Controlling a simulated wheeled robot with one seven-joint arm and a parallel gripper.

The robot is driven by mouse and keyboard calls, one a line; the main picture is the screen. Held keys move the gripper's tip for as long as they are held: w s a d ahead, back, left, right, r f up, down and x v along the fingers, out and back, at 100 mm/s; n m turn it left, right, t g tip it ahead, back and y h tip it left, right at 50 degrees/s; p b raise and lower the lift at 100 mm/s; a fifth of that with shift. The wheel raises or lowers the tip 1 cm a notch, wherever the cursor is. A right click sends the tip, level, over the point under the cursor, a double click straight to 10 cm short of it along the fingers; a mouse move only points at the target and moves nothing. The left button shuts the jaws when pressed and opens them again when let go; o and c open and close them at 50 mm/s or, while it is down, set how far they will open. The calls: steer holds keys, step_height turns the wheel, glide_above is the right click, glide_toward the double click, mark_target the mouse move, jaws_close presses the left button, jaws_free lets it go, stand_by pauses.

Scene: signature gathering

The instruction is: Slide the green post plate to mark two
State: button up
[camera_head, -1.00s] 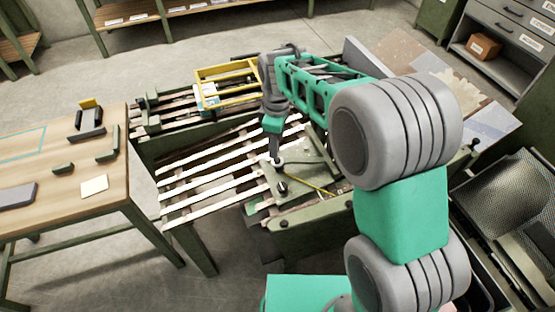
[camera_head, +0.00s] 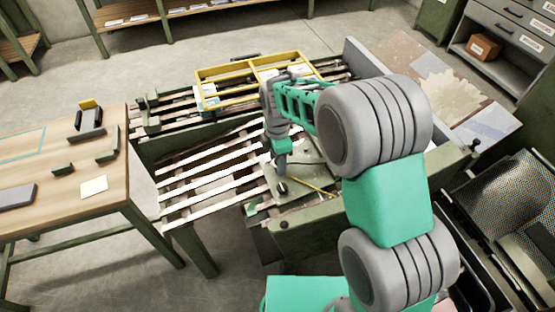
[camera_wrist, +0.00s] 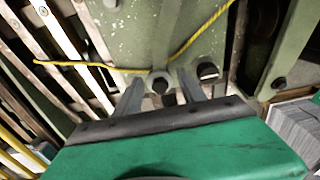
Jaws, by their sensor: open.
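The green post plate (camera_head: 312,184) lies on the slatted bed in the head view, partly hidden by my arm. Its worn green face fills the top middle of the wrist view (camera_wrist: 150,30). My gripper (camera_head: 281,170) points down over the plate's left part. In the wrist view its two fingers (camera_wrist: 160,90) are apart, with a short round post (camera_wrist: 160,80) showing between them. I cannot tell whether they touch it. A second dark-ended post (camera_wrist: 207,71) stands just right of the fingers. I cannot make out a numbered mark.
A yellow cord (camera_wrist: 100,67) crosses the plate. Pale slats (camera_head: 205,180) extend to the left. A yellow frame (camera_head: 225,75) stands behind on the bed. A wooden table (camera_head: 110,200) is at the left, and a mesh tray (camera_head: 500,195) at the right.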

jaws_close()
stand_by(0.4)
stand_by(0.9)
